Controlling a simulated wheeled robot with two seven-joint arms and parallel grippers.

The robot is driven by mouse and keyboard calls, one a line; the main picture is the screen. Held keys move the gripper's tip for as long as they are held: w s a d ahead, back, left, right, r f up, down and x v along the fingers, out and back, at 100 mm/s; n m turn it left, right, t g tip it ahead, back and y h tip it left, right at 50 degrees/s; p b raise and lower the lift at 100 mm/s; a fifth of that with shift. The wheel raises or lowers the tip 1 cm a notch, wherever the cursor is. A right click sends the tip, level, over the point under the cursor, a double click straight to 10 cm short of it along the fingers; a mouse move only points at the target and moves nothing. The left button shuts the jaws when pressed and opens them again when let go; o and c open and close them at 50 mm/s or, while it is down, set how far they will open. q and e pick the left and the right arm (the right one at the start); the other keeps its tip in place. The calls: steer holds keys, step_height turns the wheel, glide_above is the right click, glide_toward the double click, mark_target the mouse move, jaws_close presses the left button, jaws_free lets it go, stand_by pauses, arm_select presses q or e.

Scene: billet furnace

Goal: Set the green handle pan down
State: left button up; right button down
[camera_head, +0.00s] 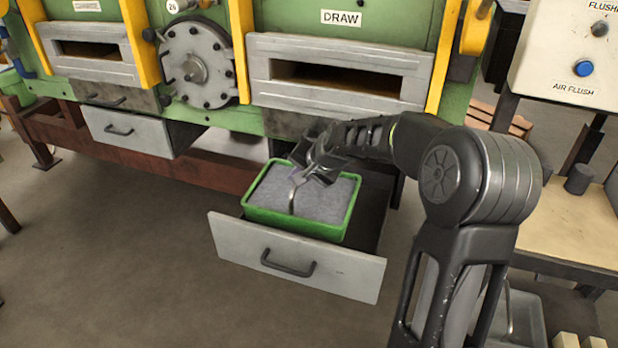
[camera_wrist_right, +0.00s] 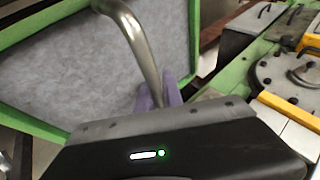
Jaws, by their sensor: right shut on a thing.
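A green pan (camera_head: 349,210) filled with grey, ash-like material is in or just above the open lower drawer (camera_head: 295,257) under the DRAW opening. I cannot tell whether its bottom touches the drawer floor. A curved metal handle (camera_head: 292,196) rises over the pan. My right gripper (camera_head: 311,168) is above the pan's back part, shut on this handle. The wrist view shows the handle (camera_wrist_right: 140,45) running down to the purple finger pads (camera_wrist_right: 172,96), with the pan's green rim (camera_wrist_right: 35,28) around the grey fill. My left gripper is out of view.
The furnace front with its DRAW opening (camera_head: 338,79) and round bolted door (camera_head: 196,68) stands behind. Another drawer (camera_head: 128,131) on the left is slightly open. A bench (camera_head: 560,220) with a control panel (camera_head: 570,50) is at right. The floor at front left is clear.

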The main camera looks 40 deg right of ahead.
steer(key=a+r+n+y+b, duration=0.1)
steer(key=a+r, duration=0.1)
steer(key=a, duration=0.9)
steer(key=a+r+n+y+b, duration=0.1)
steer(key=a+r+n, duration=0.1)
steer(key=a, duration=0.8)
steer(key=shift+a+r+n, duration=0.3)
steer(key=shift+a+r, duration=0.1)
steer(key=shift+r, duration=0.35)
steer(key=shift+s, duration=0.1)
